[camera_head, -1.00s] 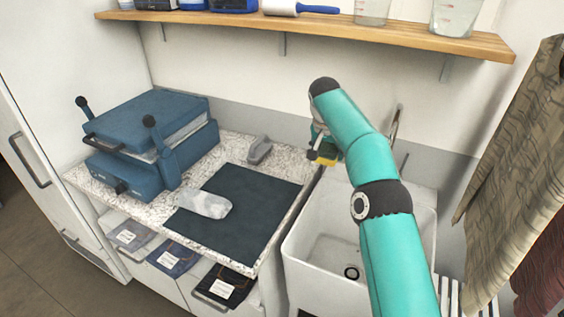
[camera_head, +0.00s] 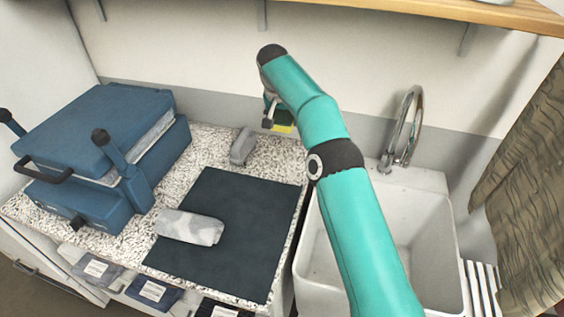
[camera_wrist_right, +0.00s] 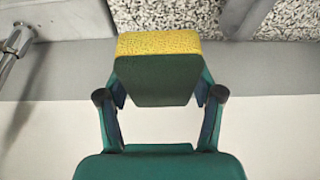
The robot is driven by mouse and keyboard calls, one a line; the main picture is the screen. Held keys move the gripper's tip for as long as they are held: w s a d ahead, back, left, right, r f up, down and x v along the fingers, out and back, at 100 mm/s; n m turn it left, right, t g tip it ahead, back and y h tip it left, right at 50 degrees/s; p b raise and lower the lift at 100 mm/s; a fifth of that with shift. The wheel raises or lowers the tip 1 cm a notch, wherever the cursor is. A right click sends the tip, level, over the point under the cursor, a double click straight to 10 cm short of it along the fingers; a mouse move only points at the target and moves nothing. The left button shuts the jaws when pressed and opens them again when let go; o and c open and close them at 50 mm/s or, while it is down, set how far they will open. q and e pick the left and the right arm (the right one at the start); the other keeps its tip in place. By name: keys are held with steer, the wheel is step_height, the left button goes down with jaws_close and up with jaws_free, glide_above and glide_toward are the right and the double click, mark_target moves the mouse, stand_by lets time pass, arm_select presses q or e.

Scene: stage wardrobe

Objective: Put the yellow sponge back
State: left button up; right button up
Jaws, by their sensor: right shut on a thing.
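The yellow sponge (camera_head: 283,128) shows as a small yellow edge under my right gripper (camera_head: 270,115) in the head view. In the right wrist view the sponge (camera_wrist_right: 158,43) has a yellow layer and a dark green layer, and it sits between the two fingers of my right gripper (camera_wrist_right: 158,88). The right gripper is shut on it and holds it near the back wall, around the back right corner of the speckled counter (camera_head: 215,151). My forearm hides much of the gripper in the head view. My left gripper is not in view.
A dark mat (camera_head: 235,225) with a grey patterned roll (camera_head: 190,227) lies on the counter. A grey object (camera_head: 242,146) stands behind it. A blue press (camera_head: 100,150) is at left. A white sink (camera_head: 425,235) with a tap (camera_head: 409,130) is at right. A wooden shelf (camera_head: 480,14) is above.

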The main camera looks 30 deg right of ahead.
glide_above(286, 163)
steer(key=f, duration=1.1)
steer(key=shift+s+a+f, duration=0.25)
steer(key=shift+a, duration=0.15)
step_height(286, 163, down, 5)
steer(key=shift+r+p, duration=0.1)
steer(key=shift+p, duration=0.4)
steer(key=shift+f, duration=0.2)
steer(key=o, duration=1)
steer(key=shift+r, duration=0.1)
